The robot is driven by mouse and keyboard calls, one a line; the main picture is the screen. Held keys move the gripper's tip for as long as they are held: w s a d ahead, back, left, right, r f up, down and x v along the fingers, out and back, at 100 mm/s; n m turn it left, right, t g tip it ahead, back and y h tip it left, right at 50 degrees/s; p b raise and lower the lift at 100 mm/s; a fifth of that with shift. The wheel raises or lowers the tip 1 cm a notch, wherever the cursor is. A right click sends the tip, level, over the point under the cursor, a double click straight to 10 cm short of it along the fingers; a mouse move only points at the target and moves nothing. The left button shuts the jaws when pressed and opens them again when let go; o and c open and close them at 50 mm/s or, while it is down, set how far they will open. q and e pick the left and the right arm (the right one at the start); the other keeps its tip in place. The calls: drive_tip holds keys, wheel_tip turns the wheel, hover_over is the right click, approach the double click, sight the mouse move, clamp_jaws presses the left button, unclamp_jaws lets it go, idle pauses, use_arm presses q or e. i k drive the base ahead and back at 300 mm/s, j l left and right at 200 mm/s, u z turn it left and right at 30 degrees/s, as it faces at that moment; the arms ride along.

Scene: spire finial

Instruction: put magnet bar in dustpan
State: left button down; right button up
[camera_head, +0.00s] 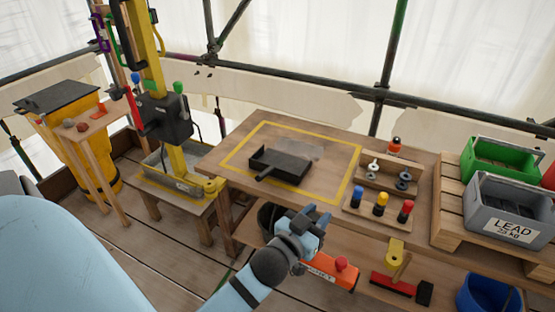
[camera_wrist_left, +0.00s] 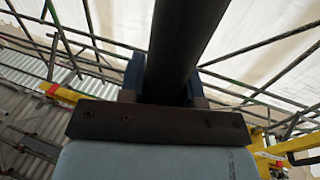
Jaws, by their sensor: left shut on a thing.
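The black dustpan (camera_head: 284,163) lies inside the yellow outline on the wooden table, its short handle pointing to the lower left. My left gripper (camera_head: 312,219) is in front of the table's near edge, below and right of the dustpan in the picture. It is shut on a dark bar, which I take for the magnet bar. In the left wrist view this bar (camera_wrist_left: 184,45) runs up between the blue fingers. In the head view the bar is mostly hidden by the gripper. My right gripper is not in view.
A rack with blue, yellow and red knobs (camera_head: 381,207) stands right of the dustpan. Farther right are a green crate (camera_head: 500,158) and a grey crate marked LEAD (camera_head: 508,208). The tabletop around the dustpan is mostly clear.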

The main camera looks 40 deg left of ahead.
sight(282, 165)
drive_tip(key=i+j, duration=0.25)
drive_tip(key=j, duration=0.15)
drive_tip(key=i+j, duration=0.2)
drive_tip(key=j, duration=0.15)
drive_tip(key=i+j, duration=0.25)
drive_tip(key=j, duration=0.15)
drive_tip(key=i+j, duration=0.25)
drive_tip(key=j+u, duration=0.05)
drive_tip(key=j, duration=0.1)
